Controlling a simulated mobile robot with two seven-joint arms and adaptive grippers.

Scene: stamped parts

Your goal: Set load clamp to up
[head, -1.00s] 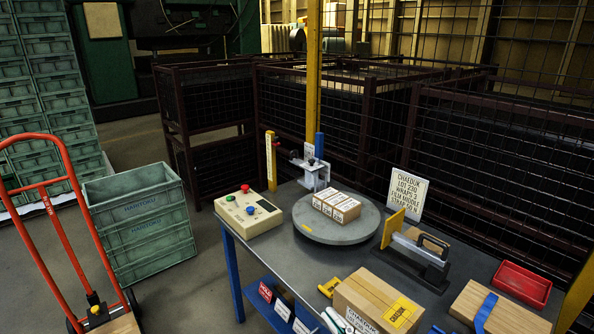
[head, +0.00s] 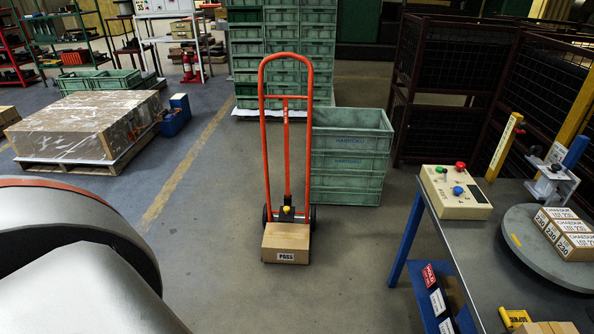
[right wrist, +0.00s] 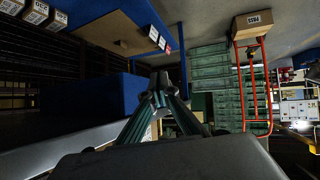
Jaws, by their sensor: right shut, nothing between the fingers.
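The orange-red hand truck (head: 312,120) stands upright on the floor at the middle of the head view. A small dark block with a yellow knob (head: 286,210), apparently the load clamp, is low on its frame, just above a cardboard box (head: 286,243) marked PASS. Whether the clamp touches the box is too small to tell. The right wrist view, which looks upside down, shows the hand truck (right wrist: 268,85) and the box (right wrist: 252,23) at the right. My right gripper (right wrist: 160,80) is shut and empty, apart from the truck. My left gripper is out of view.
Green crates (head: 345,185) stand right behind the truck. A grey table (head: 470,240) with a control box (head: 455,192) and turntable (head: 540,250) is at the right. A wrapped load on a pallet (head: 85,125) lies left. Floor left and in front of the truck is clear.

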